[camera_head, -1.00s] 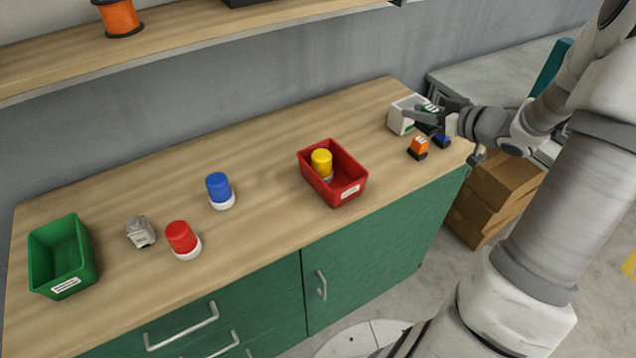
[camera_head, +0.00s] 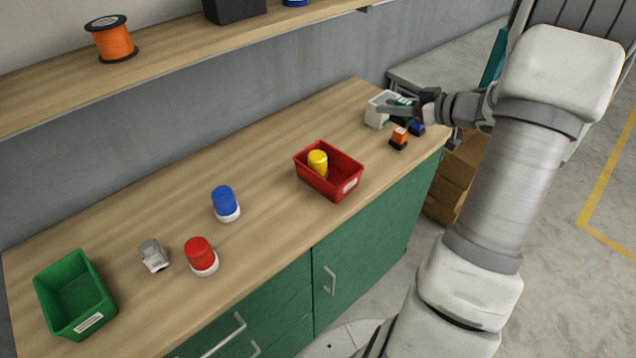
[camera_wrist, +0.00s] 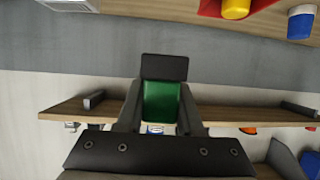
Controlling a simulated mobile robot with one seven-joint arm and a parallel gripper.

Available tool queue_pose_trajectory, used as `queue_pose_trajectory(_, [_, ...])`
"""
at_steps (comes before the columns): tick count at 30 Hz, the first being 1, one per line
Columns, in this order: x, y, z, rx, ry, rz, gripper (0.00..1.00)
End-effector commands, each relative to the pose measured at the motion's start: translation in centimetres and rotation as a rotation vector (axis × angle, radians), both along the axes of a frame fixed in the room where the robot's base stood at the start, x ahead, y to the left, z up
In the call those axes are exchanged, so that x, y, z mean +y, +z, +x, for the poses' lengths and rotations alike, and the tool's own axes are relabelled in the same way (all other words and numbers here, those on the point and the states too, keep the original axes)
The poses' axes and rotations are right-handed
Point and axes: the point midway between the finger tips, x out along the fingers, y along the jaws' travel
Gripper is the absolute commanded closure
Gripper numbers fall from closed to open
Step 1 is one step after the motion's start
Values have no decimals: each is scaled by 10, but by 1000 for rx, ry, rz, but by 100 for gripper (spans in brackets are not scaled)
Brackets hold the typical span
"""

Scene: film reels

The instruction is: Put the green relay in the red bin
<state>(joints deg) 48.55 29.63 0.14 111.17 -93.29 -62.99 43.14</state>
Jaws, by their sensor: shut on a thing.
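The green relay shows between my fingers in the wrist view (camera_wrist: 161,102), and a bit of it shows in the head view (camera_head: 403,100). My gripper (camera_head: 392,106) is shut on it at the right end of the workbench, beside a white box (camera_head: 377,109). My fingers and the white box partly hide the relay in the head view. The red bin (camera_head: 346,193) stands upright left of and nearer than my gripper. A yellow-topped cylinder (camera_head: 317,163) is inside the bin. The bin also shows at the top of the wrist view (camera_wrist: 210,8).
An orange relay (camera_head: 399,138) and a blue one (camera_head: 417,129) sit close to my gripper. Blue (camera_head: 224,200) and red (camera_head: 200,255) capped cylinders, a grey part (camera_head: 153,256) and a green bin (camera_head: 98,319) stand left. A shelf (camera_head: 180,75) runs above. Bench between is clear.

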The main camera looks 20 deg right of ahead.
Motion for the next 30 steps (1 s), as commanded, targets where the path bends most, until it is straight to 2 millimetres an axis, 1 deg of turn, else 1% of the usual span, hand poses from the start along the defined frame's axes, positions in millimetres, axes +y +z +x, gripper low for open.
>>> queue_pose_trajectory(5, [-3, 1, -1, 0, 4, 1, 100])
queue_pose_trajectory(8, [3, -3, 1, 0, 6, 2, 100])
queue_pose_trajectory(11, [20, -15, 4, 2, 7, 4, 100])
queue_pose_trajectory(18, [75, -49, 15, 3, 8, 3, 100])
queue_pose_trajectory(21, [92, -60, 19, 2, 6, 3, 100])
queue_pose_trajectory(24, [104, -66, 22, 1, 6, 2, 100])
queue_pose_trajectory(28, [109, -70, 23, 0, 4, 1, 100])
queue_pose_trajectory(30, [110, -76, 23, 1, 3, 2, 100])
